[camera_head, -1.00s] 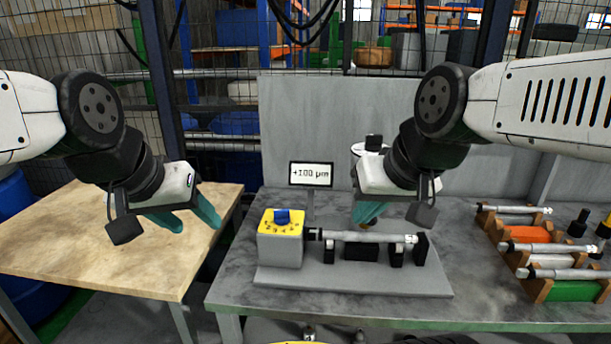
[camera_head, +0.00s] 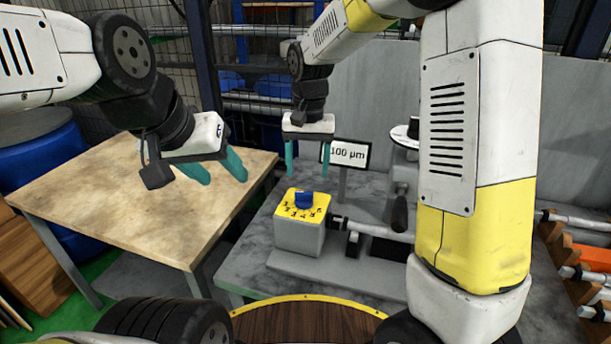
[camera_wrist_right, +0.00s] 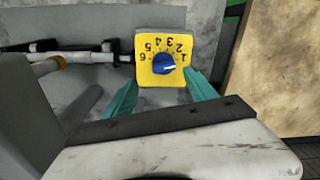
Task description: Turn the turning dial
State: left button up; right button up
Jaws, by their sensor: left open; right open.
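The turning dial is a blue knob (camera_head: 304,199) on the yellow numbered top face of a grey box (camera_head: 300,237), at the left end of the grinder fixture. In the right wrist view the blue knob (camera_wrist_right: 164,64) lies ahead, between and beyond the teal fingers. My right gripper (camera_head: 307,178) is open, pointing down above the knob with a gap, not touching it. It also shows in the right wrist view (camera_wrist_right: 160,95). My left gripper (camera_head: 222,172) is open and empty above the wooden table, left of the dial.
A display (camera_head: 347,153) reading about 100 µm stands behind the dial, partly covered by my right finger. A wooden-topped table (camera_head: 130,205) is at left with a clear top. Racks with shafts (camera_head: 590,252) stand at right. My right arm hides much of the fixture.

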aim_at(304, 191)
jog(key=shift+w+a+f, duration=0.45)
jog(key=shift+w+f, duration=0.05)
jog(key=shift+f, duration=0.25)
notch_tip(304, 191, down, 8)
jog(key=shift+r, duration=0.25)
jog(key=c, duration=1.3)
